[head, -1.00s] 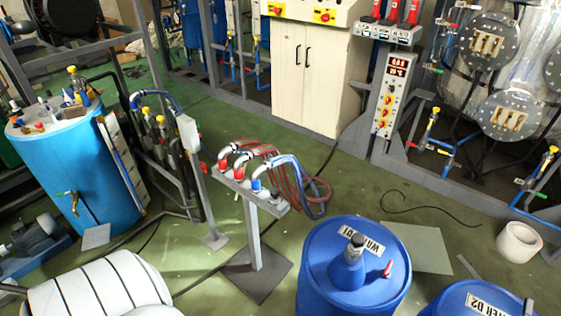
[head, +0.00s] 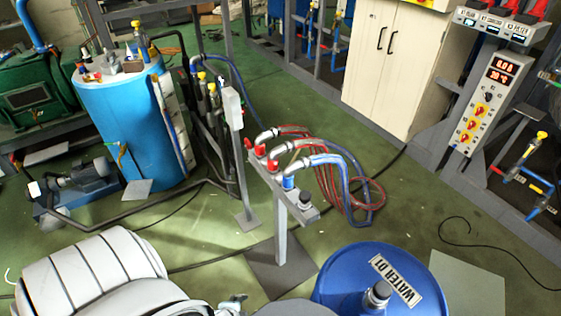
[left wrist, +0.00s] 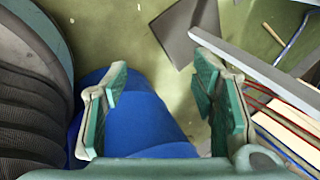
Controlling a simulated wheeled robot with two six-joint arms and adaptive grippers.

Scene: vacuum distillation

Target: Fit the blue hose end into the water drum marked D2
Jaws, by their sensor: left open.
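The blue hose (head: 356,185) hangs in a loop from the hose stand (head: 281,235). Its end, a pale elbow with a blue collar (head: 288,182), sits in the stand's top bar. Drum D2 is outside both current views. My left gripper (left wrist: 160,75) is open and empty in the left wrist view, above a blue drum surface (left wrist: 140,125) whose label is not visible there. In the head view only a small part of this gripper (head: 232,304) shows at the bottom edge, in front of the stand. My right gripper is not in view.
Drum D1 (head: 410,262) stands right of the stand. Red hoses (head: 375,192) hang beside the blue one. A light blue tank (head: 125,125), a pump (head: 75,180) and a post with a box (head: 233,108) are to the left.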

